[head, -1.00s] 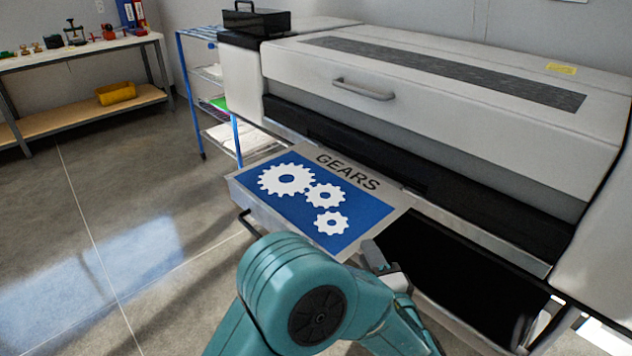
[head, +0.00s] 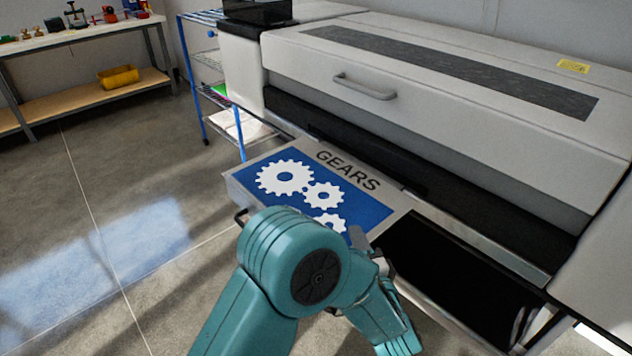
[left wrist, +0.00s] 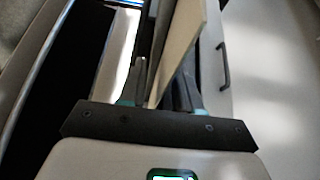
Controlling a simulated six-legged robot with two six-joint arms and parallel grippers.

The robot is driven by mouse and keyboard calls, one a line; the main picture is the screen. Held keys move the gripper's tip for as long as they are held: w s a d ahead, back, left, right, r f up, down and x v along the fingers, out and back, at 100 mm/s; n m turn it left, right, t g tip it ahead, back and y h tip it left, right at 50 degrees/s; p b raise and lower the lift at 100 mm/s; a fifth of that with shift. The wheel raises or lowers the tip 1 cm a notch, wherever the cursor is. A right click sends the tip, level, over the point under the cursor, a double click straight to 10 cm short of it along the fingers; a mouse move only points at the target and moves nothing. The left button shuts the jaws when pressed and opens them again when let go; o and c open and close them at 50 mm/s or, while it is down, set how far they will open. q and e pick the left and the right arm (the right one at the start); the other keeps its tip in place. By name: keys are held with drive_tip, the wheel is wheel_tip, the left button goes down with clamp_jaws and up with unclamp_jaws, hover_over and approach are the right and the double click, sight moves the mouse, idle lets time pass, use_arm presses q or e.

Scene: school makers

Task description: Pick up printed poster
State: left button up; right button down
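The printed poster (head: 375,212) is a stiff sheet with a blue field, white gears and the word GEARS. It lies at the printer's front, and my arm covers its near edge and part of the lowest gear. My left gripper (head: 372,255) is at the poster's near right corner. In the left wrist view, the poster's pale edge (left wrist: 183,45) runs between the two spread fingers of the left gripper (left wrist: 163,80). A gap shows beside the left finger, so it looks open around the edge. My right gripper is not in view.
The large grey printer (head: 450,95) stands behind the poster, with a dark open catch area (head: 455,285) to the right. A blue wire rack (head: 190,80) stands left of the printer. A workbench (head: 90,45) is at the back left. The floor at left is clear.

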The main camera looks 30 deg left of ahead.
use_arm(q)
drive_tip(key=shift+s+r, duration=0.1)
drive_tip(key=shift+s, duration=0.1)
drive_tip(key=shift+c, duration=0.3)
drive_tip(key=shift+s, duration=0.1)
clamp_jaws()
